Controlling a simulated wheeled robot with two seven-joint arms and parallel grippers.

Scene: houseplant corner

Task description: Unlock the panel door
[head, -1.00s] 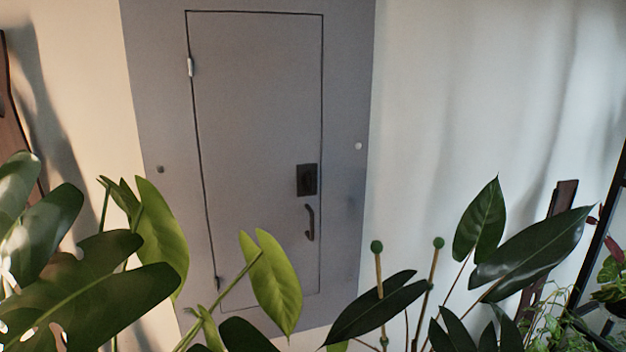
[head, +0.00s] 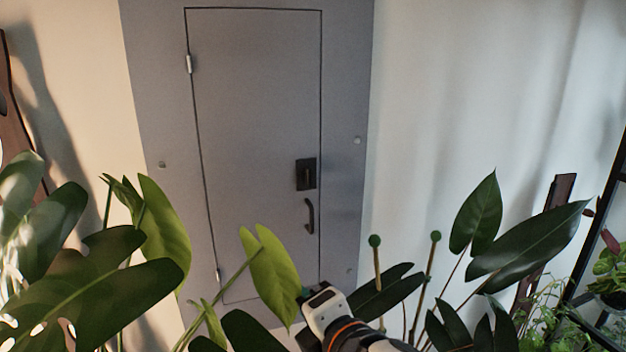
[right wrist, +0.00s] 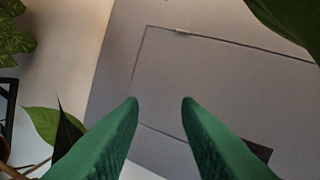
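The grey panel door (head: 255,110) is closed flush in its grey surround (head: 345,60). A black lock plate (head: 313,182) with a small raised part sits on its right side, and a dark curved handle (head: 310,216) is just below. My right gripper (head: 304,292) is low in the head view, below the handle and apart from it, mostly hidden by leaves. In the right wrist view its green fingers (right wrist: 160,103) are apart with nothing between them. The door (right wrist: 215,85) appears tilted beyond, with a dark patch partly behind one finger. My left gripper is not in view.
Leafy plants fill the foreground: a large split leaf (head: 95,285) at left, light green leaves (head: 270,272) in the middle, dark leaves (head: 530,245) at right. Two green-tipped stakes (head: 377,262) stand close to my right arm. A dark shelf frame (head: 598,225) is at far right.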

